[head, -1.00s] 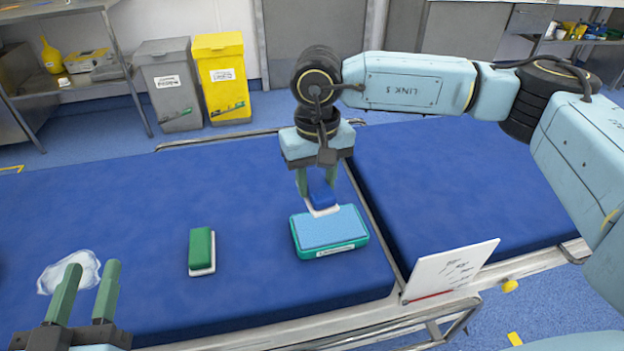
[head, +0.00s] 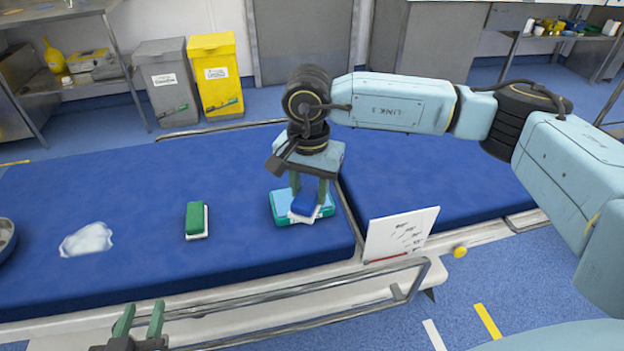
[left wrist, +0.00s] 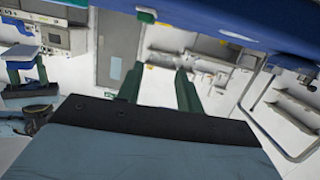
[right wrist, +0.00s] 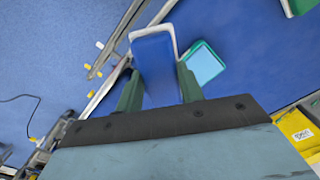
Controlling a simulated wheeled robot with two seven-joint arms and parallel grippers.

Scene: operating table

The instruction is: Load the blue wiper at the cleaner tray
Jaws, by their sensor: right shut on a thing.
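The blue wiper (head: 306,205), with a white underside, is held between the fingers of my right gripper (head: 309,188). It also shows between the fingers in the right wrist view (right wrist: 155,62). My left gripper (head: 138,318) is open and empty, low in front of the table's near edge.
A green wiper (head: 195,219) lies left of the tray. A white cloth (head: 87,240) and a metal bowl (head: 5,238) are further left. A whiteboard (head: 400,235) stands at the near right edge. A metal rail (head: 290,308) runs along the front.

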